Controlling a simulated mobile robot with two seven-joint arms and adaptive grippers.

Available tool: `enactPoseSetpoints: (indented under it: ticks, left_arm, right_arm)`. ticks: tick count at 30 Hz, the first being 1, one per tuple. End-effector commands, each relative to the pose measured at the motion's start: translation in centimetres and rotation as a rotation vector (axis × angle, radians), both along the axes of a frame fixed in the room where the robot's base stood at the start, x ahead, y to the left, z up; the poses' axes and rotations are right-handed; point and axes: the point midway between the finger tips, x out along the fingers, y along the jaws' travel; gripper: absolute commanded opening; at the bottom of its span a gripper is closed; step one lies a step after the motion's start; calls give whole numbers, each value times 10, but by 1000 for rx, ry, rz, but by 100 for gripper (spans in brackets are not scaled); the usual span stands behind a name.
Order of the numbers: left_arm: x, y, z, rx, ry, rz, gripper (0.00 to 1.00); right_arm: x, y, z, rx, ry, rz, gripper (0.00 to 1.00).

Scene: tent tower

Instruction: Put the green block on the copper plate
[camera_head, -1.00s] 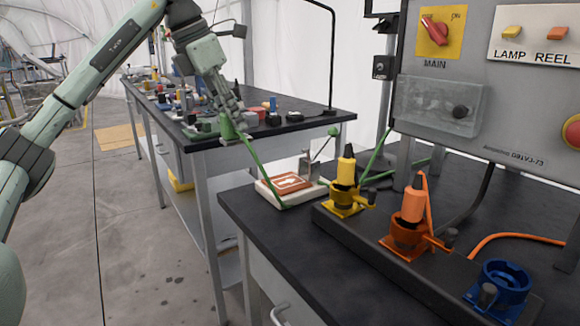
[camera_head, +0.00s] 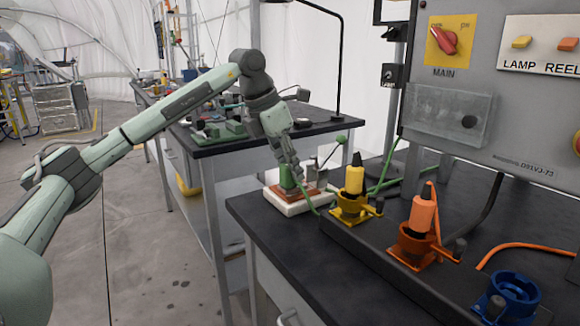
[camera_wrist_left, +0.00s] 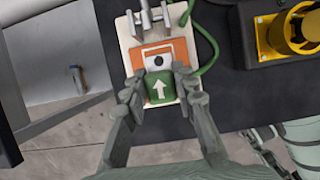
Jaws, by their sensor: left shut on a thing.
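My left gripper (camera_head: 291,163) is shut on the green block (camera_head: 287,177), which has a white arrow on its top in the left wrist view (camera_wrist_left: 160,88). The copper plate (camera_head: 312,191) lies on a white base at the bench's near left corner. In the wrist view the block covers the near part of the plate (camera_wrist_left: 141,58), and a dark round spot shows just beyond it. The block is upright, over or on the plate; I cannot tell if it touches.
A metal clamp (camera_wrist_left: 148,22) stands at the plate's far edge. A green cable (camera_wrist_left: 212,45) runs beside the base. Yellow (camera_head: 353,181) and orange (camera_head: 423,215) plugs stand in holders to the right, near a blue ring socket (camera_head: 508,287). A control panel (camera_head: 490,100) rises behind.

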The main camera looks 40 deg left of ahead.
Motion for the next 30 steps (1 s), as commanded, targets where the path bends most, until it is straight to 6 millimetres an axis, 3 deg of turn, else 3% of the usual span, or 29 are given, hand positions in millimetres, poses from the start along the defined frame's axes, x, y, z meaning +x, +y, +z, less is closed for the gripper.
enactPoseSetpoints:
  ticks: [8,9,13,23,26,30]
  left_arm:
    - [0,0,-2,-1,-2,0,0]
    - [0,0,-2,0,-1,0,30]
    - [0,0,-2,0,-1,0,47]
    - [0,0,1,0,-1,0,48]
    - [-2,1,9,0,-2,0,48]
    - [-11,5,33,-1,-6,0,48]
  right_arm:
    - [0,0,0,-1,1,0,40]
    - [0,0,2,-1,0,0,40]
    - [0,1,3,-1,-2,0,40]
    - [-3,0,3,-1,4,-1,40]
    - [-4,0,0,-1,5,-1,40]
    - [-5,-1,-2,-1,9,-1,40]
